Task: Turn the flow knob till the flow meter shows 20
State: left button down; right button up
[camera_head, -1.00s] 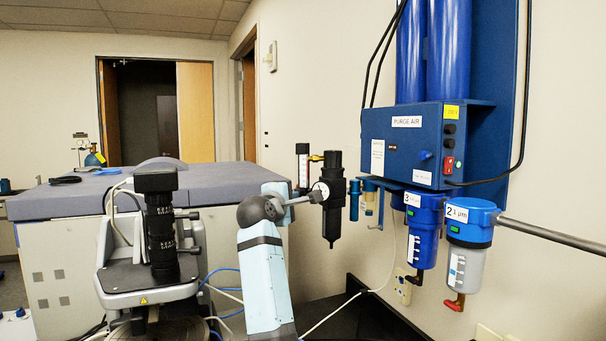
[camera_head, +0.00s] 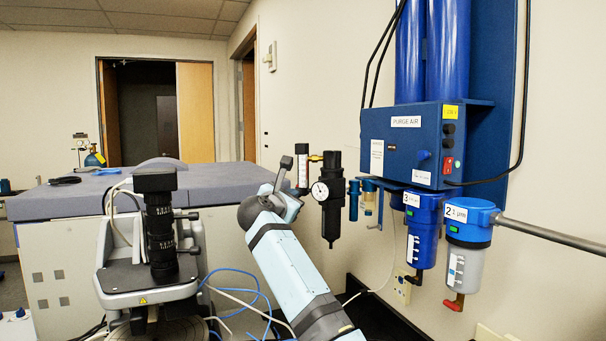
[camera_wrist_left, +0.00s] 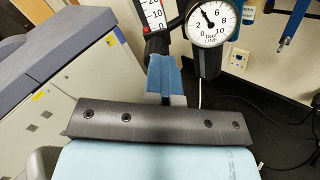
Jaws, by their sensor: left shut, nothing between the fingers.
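The flow meter (camera_head: 302,165) is an upright tube with a pale scale on the wall-side equipment. In the left wrist view its lower scale (camera_wrist_left: 154,14), with red marks and low numbers, shows at the top edge; I cannot tell its reading. A dark part below the scale, which may be the flow knob (camera_wrist_left: 157,44), is partly hidden behind my fingers. My left gripper (camera_wrist_left: 166,78) is shut and empty, its blue fingers just below and in front of that part; I cannot tell whether they touch it. My right gripper is not in view.
A round white pressure gauge (camera_wrist_left: 211,23) sits right of the flow meter on a black filter (camera_head: 332,215). The blue purge air unit (camera_head: 415,140) hangs on the wall further right. A black microscope-like instrument (camera_head: 160,220) stands at the left before a grey-topped bench (camera_head: 60,205).

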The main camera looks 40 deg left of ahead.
pick_arm(q)
jog(key=n, duration=1.3)
jog(key=shift+a, duration=0.2)
jog(key=c, duration=1.7)
grip_release()
jog(key=shift+o, duration=0.2)
